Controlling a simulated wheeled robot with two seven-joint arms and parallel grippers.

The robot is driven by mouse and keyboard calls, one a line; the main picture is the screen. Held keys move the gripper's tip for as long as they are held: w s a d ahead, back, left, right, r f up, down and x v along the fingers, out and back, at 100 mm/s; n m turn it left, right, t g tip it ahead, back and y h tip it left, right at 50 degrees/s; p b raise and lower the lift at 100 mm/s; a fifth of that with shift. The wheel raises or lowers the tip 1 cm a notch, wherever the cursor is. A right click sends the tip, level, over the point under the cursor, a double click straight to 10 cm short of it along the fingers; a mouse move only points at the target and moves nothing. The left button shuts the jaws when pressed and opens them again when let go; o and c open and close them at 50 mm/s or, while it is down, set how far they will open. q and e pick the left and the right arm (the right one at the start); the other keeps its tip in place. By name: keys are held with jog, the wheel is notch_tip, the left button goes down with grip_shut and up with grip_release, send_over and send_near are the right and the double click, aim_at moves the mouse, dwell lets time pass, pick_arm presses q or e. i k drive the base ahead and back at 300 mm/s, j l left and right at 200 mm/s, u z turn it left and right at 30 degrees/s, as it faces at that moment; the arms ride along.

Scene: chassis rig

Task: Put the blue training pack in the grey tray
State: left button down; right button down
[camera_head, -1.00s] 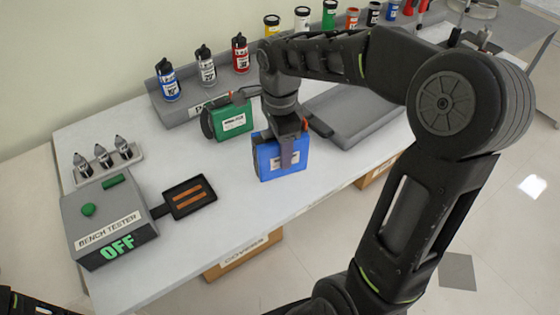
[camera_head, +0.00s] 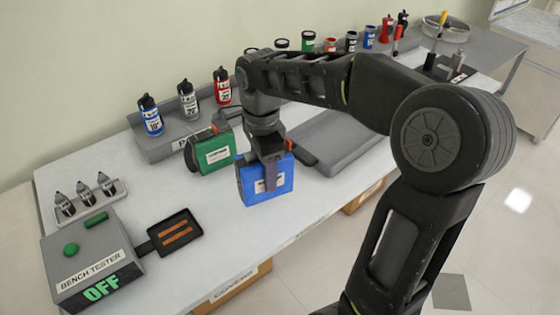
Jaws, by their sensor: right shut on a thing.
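The blue training pack (camera_head: 284,184) stands upright near the front edge of the bench, with a white label on its face. My right gripper (camera_head: 270,180) comes down on it from above and is shut on it; a finger lies across its front face. I cannot tell whether the pack's bottom touches the bench. The grey tray (camera_head: 345,153) lies on the bench to the right of the pack, partly hidden behind my right arm. My left gripper is out of view.
A green pack (camera_head: 218,152) stands close behind and left of the blue one. A bench tester (camera_head: 92,262) reading OFF, with a small black tray (camera_head: 174,234), is at the left. Bottles (camera_head: 188,101) line a grey rack at the back. Bench front is clear.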

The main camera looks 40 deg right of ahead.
aim_at(338, 139)
jog(key=l+u, duration=0.1)
jog(key=l, duration=0.4)
jog(key=l+u, duration=0.15)
jog(key=l, duration=0.35)
jog(key=k+l+u, duration=0.1)
jog(key=l, duration=0.4)
jog(key=l+u, duration=0.15)
jog(key=l, duration=0.35)
jog(key=k+l+u, duration=0.1)
jog(key=l, duration=0.4)
jog(key=k, duration=0.05)
